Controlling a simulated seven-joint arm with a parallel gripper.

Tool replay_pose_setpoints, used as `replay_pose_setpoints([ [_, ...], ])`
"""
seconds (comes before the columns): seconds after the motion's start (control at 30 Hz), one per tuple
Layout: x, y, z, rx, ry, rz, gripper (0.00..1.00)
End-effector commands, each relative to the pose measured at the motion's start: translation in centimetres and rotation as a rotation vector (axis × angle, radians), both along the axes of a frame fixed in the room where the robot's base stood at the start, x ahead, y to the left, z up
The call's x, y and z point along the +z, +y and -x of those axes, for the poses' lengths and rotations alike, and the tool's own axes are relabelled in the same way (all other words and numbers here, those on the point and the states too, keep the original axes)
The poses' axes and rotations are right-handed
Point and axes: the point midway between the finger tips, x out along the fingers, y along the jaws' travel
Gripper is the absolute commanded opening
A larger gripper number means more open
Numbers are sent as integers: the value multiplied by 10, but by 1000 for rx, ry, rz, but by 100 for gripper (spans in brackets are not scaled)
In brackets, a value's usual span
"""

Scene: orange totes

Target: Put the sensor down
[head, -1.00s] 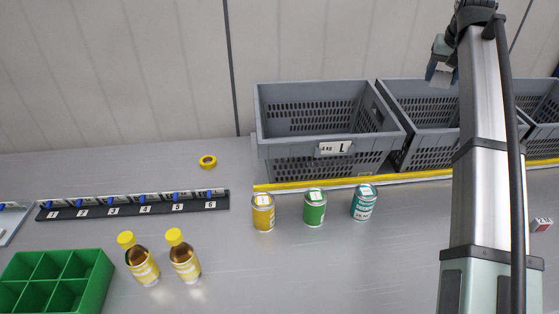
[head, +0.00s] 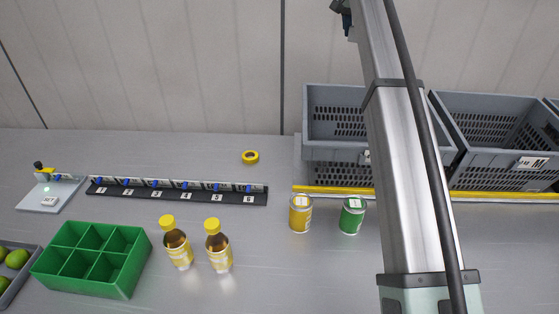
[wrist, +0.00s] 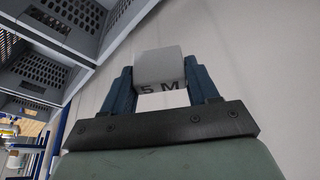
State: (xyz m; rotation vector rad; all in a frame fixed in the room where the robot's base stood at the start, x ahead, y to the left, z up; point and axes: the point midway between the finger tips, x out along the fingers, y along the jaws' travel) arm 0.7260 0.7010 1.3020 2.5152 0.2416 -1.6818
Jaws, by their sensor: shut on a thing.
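The sensor is a small light grey block (wrist: 158,66) marked "5 M" in the wrist view. My gripper (wrist: 160,84) is shut on it, with one blue finger on each side. The sensor is held up in the air against the pale wall. In the head view the gripper end of my arm is at or beyond the top edge, and the sensor does not show there. A black rack (head: 175,194) numbered 1 to 6 lies on the table, left of centre, with small blue-marked units along it.
A green divided tray (head: 124,285), two yellow-capped bottles (head: 178,249), a yellow can (head: 300,220), a green can (head: 351,221), a yellow ring (head: 250,156) and grey crates (head: 330,98) stand around. Table behind the rack is mostly clear.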

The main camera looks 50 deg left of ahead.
Motion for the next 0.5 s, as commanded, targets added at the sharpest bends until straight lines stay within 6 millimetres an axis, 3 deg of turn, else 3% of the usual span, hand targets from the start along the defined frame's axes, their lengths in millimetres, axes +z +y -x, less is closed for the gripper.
replay_pose_setpoints([
  [0.03, 6, 25, 12, 2, -1, 1, 24],
  [0.3, 13, 118, 83, -20, 0, 1, 24],
  [0.4, -1, 146, 111, -25, 1, 2, 24],
  [0.5, -32, 163, 135, -24, 0, 4, 24],
])
